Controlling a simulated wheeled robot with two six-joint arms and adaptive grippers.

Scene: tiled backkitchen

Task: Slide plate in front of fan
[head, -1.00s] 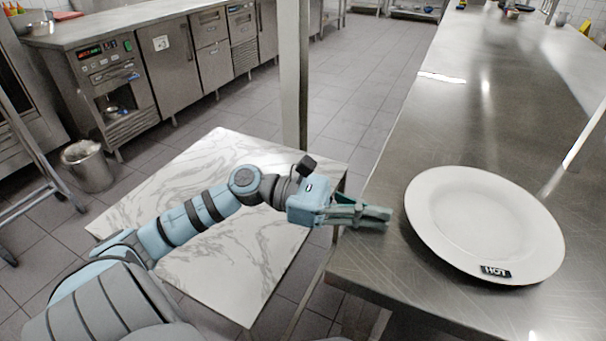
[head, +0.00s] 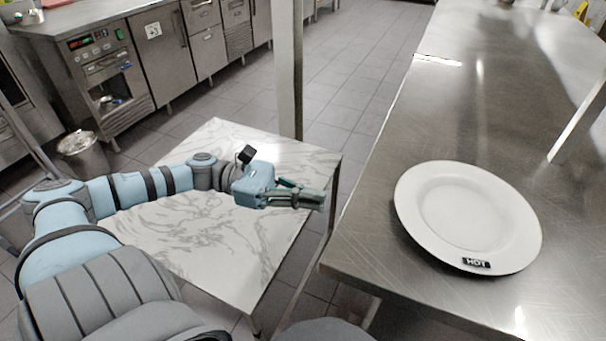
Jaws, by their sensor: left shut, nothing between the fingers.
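A white round plate (head: 467,217) with a wide rim lies flat on the steel counter (head: 400,262), near its front left corner. My left gripper (head: 318,200) is shut and empty. It is to the left of the plate and apart from it, by the counter's left edge and above the marble-topped table. No fan can be made out in this view. My right gripper is not in view.
A white marble-topped low table (head: 190,235) stands left of the counter. A steel post (head: 289,70) rises behind it, and another upright (head: 580,125) stands on the counter at right. A bin (head: 84,155) is at far left. The counter beyond the plate is largely clear.

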